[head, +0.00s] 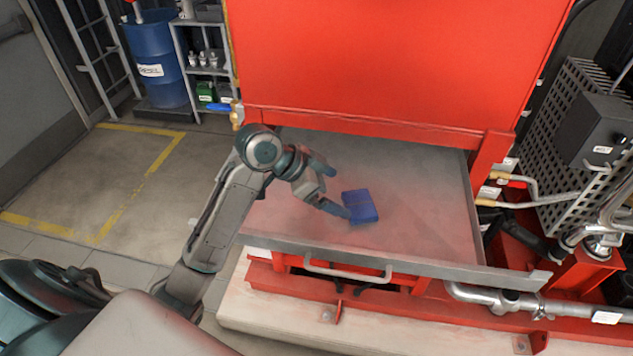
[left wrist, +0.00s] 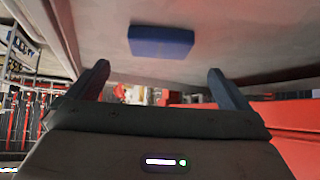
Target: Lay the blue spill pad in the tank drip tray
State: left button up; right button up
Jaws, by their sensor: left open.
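The blue spill pad (head: 361,206) lies on the floor of the grey tank drip tray (head: 425,232), near the tray's middle. My left gripper (head: 333,188) is low over the tray, just left of the pad, with its fingers apart. In the left wrist view, the pad (left wrist: 161,42) shows beyond the two open fingertips (left wrist: 160,70) and apart from them, with nothing held between them. In the head view one fingertip overlaps the pad's left edge; I cannot tell there whether it touches. My right gripper is not in view.
The red tank (head: 400,65) stands over the back of the tray. Pipes and valve levers (head: 510,190) crowd the right side. A blue drum (head: 157,60) and shelf stand at the back left; the floor there is clear.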

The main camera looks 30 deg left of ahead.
pick_arm(q)
jog(key=shift+b+v, duration=0.5)
jog(key=shift+v, duration=2.15)
